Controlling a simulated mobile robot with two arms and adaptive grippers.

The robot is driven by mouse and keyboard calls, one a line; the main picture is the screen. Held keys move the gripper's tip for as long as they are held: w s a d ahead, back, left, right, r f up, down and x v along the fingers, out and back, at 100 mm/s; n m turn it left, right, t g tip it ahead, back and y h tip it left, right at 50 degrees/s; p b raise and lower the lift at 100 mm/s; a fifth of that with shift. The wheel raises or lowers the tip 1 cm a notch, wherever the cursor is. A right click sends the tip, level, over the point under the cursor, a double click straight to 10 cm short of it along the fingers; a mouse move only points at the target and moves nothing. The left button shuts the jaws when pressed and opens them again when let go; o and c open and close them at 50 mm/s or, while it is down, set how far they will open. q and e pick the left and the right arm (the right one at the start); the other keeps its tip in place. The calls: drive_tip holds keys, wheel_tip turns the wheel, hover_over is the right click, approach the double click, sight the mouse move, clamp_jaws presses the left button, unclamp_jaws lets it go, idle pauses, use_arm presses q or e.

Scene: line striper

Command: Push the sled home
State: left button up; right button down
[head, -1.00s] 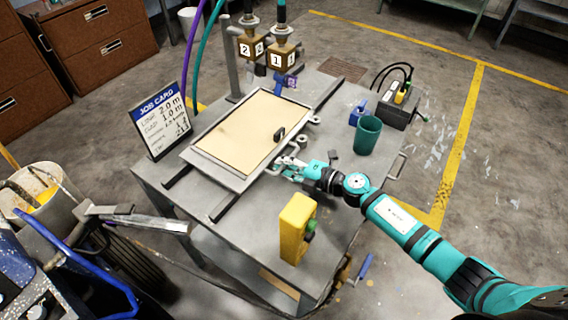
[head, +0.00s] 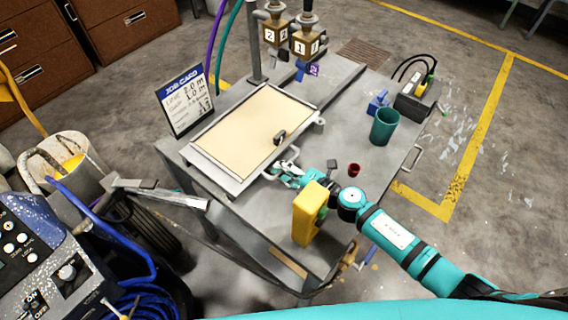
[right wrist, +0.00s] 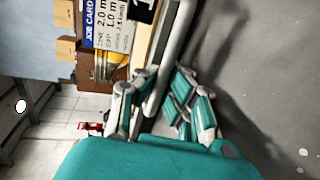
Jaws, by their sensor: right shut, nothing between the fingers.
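The sled (head: 204,161) is a grey metal frame around a tan panel (head: 248,128), with a small black knob (head: 280,137) near its right side. It lies flat on the grey table, at the near-left edge. My right gripper (head: 285,174) is at the sled's near right side, beside a grey bar handle. In the right wrist view the handle (right wrist: 172,60) runs down to my right fingertips (right wrist: 158,88). My right fingers are shut with nothing held; exact contact with the bar is unclear. My left gripper is out of view.
A yellow block-like tool (head: 308,214) stands close to my right forearm. A red cup (head: 353,170), a teal cup (head: 384,127) and a black box (head: 416,104) are to the right. A job card (head: 186,100) stands left.

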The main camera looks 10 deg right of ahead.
drive_tip(key=c, duration=1.7)
unclamp_jaws()
drive_tip(key=shift+s+a+f, duration=0.15)
drive_tip(key=shift+s, duration=0.2)
drive_tip(key=shift+o, duration=0.3)
drive_tip(key=shift+d, duration=0.2)
drive_tip(key=shift+s+d, duration=0.2)
drive_tip(key=shift+d, duration=0.05)
drive_tip(key=v, duration=1.1)
drive_tip(key=shift+s, duration=0.2)
